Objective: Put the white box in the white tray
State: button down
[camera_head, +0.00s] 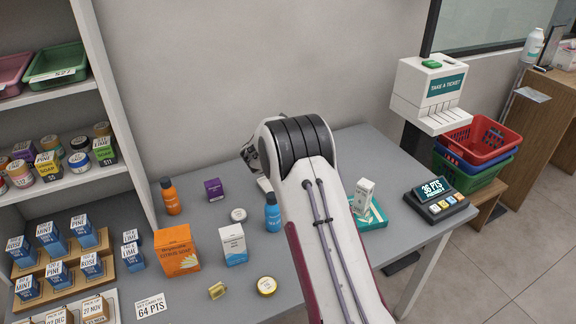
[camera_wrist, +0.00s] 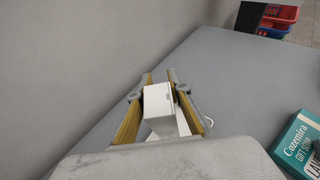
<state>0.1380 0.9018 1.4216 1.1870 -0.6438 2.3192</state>
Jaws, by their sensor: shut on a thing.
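My gripper (camera_wrist: 160,80) is shut on a white box (camera_wrist: 158,99), with a finger along each side of it, in the wrist view. The grey counter shows beyond the fingertips. Below the box, another pale piece (camera_wrist: 177,124) shows between the fingers; I cannot tell whether it is the white tray. In the head view my arm hides the held box and most of the gripper. A small white edge (camera_head: 265,184) shows just left of the arm; I cannot tell what it belongs to. No white tray can be clearly made out.
A teal gift box (camera_head: 376,217) with a small white carton (camera_head: 363,196) on it lies right of my arm. A blue bottle (camera_head: 272,213), a white-blue carton (camera_head: 233,244) and an orange soap box (camera_head: 176,250) stand left.

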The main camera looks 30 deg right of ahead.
jog(key=shift+f, duration=2.25)
jog(key=shift+f, duration=1.9)
jog(key=shift+f, duration=0.1)
jog(key=c, duration=1.9)
grip_release()
